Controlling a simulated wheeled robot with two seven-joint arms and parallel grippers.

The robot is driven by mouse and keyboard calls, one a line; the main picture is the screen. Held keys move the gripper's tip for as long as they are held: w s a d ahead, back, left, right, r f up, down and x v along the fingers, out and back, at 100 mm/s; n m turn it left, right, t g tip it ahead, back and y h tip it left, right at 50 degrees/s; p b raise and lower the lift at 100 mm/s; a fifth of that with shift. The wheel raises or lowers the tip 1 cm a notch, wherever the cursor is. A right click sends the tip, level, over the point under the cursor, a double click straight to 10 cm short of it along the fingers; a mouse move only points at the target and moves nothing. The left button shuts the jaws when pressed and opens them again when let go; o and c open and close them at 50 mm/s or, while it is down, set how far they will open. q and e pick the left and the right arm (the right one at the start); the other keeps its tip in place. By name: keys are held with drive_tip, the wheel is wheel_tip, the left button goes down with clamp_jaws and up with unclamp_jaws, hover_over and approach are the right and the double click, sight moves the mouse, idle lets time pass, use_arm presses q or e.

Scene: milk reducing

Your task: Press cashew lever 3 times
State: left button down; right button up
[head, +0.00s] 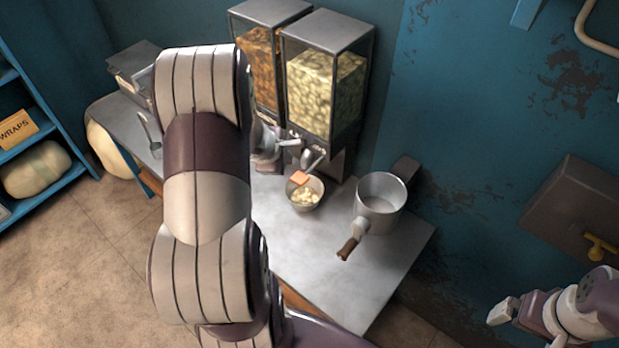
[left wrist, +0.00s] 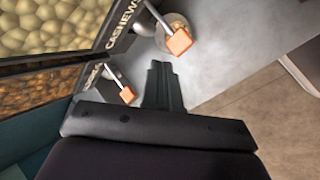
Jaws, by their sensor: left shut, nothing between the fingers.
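The cashew dispenser (head: 325,90) is a clear box of pale nuts, with its "CASHEWS" label (left wrist: 122,22) in the left wrist view. Its lever has an orange tip (head: 299,178), which also shows in the left wrist view (left wrist: 179,41). In the head view the tip appears over a bowl (head: 305,195) holding some pale nuts. My left gripper (head: 295,142) is shut and empty, near the dispenser fronts. In the left wrist view its fingers (left wrist: 162,75) point between the two orange lever tips, apart from both. My right gripper (head: 502,311) is far right; its jaw opening is unclear.
A second dispenser (head: 258,62) of brown nuts stands left of the cashews; its lever tip (left wrist: 128,95) shows in the left wrist view. A pot (head: 381,202) with a brown handle stands right of the bowl. The counter's front (head: 335,275) is clear.

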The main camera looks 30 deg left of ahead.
use_arm(q)
drive_tip(key=w+n, duration=0.1)
drive_tip(key=w+d+r+n+t, duration=0.1)
drive_tip(key=w+r+n+t, duration=0.1)
drive_tip(key=n, duration=0.1)
drive_tip(key=shift+w+d+r+h, duration=0.15)
drive_tip(key=shift+r+h, duration=0.1)
drive_tip(key=shift+h, duration=0.05)
drive_tip(key=shift+d+f, duration=0.1)
drive_tip(key=b, duration=0.6)
hover_over(298, 180)
wheel_tip(298, 180, down, 8)
drive_tip(key=shift+f, duration=0.1)
drive_tip(key=shift+d+f+b, duration=0.1)
drive_tip(key=shift+f+b, duration=0.1)
drive_tip(key=shift+b, duration=0.3)
drive_tip(key=shift+f, duration=0.1)
idle(1.0)
drive_tip(key=shift+f+b, duration=0.35)
drive_tip(key=shift+b, duration=0.35)
